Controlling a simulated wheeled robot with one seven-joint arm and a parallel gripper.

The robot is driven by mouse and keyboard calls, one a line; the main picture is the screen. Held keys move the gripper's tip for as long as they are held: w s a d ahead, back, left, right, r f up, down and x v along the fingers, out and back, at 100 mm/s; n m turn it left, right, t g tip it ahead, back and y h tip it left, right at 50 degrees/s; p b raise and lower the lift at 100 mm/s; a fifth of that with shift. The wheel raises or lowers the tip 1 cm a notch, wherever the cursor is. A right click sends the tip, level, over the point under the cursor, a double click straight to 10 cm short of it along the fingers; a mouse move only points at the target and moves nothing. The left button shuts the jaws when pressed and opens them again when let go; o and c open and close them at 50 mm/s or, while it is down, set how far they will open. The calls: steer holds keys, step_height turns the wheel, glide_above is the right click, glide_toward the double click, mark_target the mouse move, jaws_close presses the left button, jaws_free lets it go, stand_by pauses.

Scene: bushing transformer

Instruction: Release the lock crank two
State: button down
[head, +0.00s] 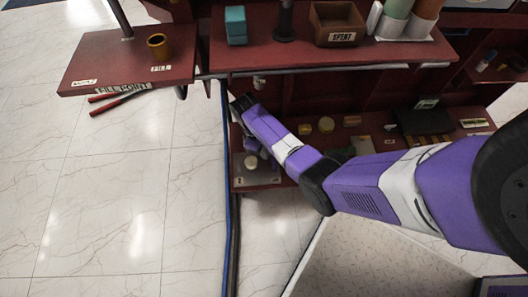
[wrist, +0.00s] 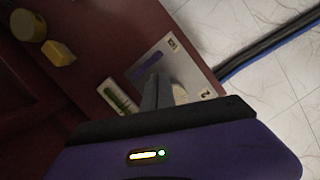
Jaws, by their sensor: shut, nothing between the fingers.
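My gripper (wrist: 157,92) is shut and empty in the wrist view, its grey fingers pointing at a pale plate (wrist: 158,58) on the dark red lower shelf. The plate has small labels at its corners and a purple strip. A pale rounded part (wrist: 182,92) is just beside the fingertips and partly hidden by them; I cannot tell whether they touch. In the head view the plate (head: 266,178) is at the lower shelf's left end, below my arm's end. I cannot clearly make out a crank or its number.
Blue and black cables (head: 227,200) run down beside the shelf's left end. A yellow round piece (wrist: 28,25), a yellow block (wrist: 59,52) and a green-marked piece (wrist: 118,97) lie on the lower shelf. The upper shelf (head: 290,53) overhangs it. Tiled floor at left is largely open.

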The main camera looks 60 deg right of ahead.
steer(key=b+x, duration=0.2)
steer(key=x, duration=0.5)
steer(key=shift+b, duration=0.4)
